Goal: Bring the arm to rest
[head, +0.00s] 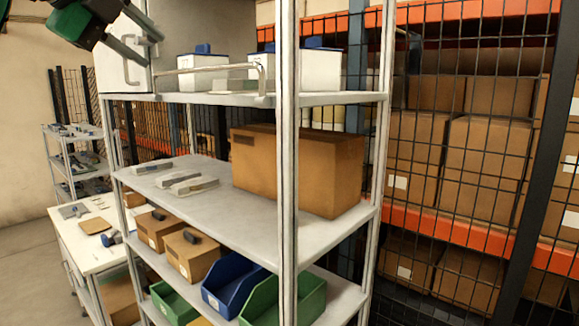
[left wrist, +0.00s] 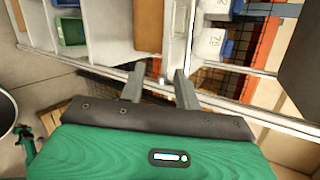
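My left gripper (head: 128,46) hangs at the top left of the head view, in front of the grey cabinet on the upper shelf. In the left wrist view its two grey fingers (left wrist: 158,88) stand apart with nothing held between them. The shelf frame and its bins show beyond the fingertips, and I see no contact with them. The green gripper body fills the bottom of that view. My right gripper is not recognisable in either view.
A metal shelf rack (head: 287,150) stands close in front. It holds a large cardboard box (head: 300,170), white bins (head: 203,76), a blue bin (head: 235,284) and green bins. A white table (head: 90,235) stands at left. Black mesh (head: 470,130) fences boxes at right.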

